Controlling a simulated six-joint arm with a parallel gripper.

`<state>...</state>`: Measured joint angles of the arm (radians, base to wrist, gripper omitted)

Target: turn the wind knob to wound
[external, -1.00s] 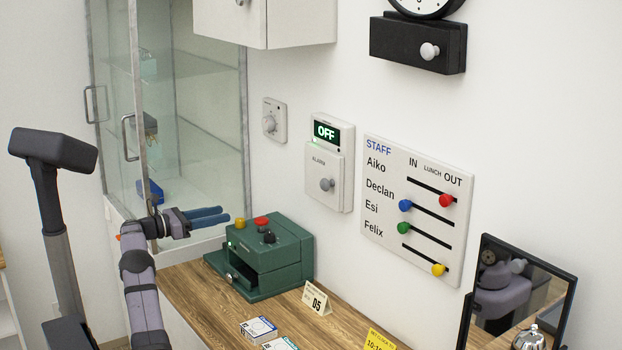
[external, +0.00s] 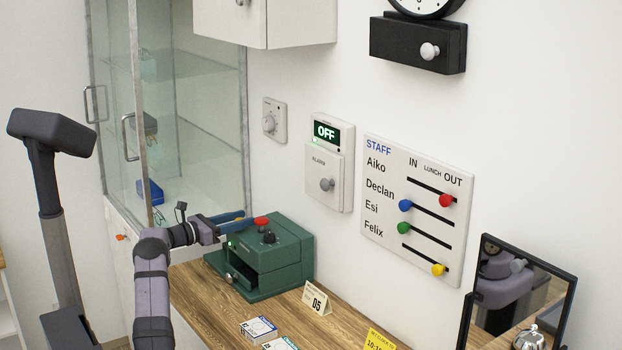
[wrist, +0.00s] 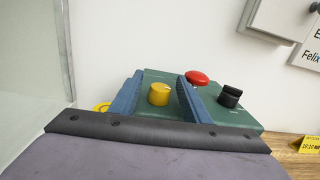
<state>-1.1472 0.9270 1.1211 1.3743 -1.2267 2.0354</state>
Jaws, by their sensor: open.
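The green box (external: 280,277) stands on the wooden counter, with controls on its top. A yellow knob (wrist: 159,94), a red button (wrist: 197,77) and a black knob (wrist: 230,96) show there in the wrist view. Labels are too small to read, so I cannot tell which is the wind knob. My gripper (wrist: 160,78) is open, its blue fingers on either side of the yellow knob with visible gaps. In the external view my gripper (external: 238,219) reaches over the box's left end and hides the yellow knob. The red button and black knob are beyond the right finger.
A glass cabinet (external: 190,130) stands close on the left.

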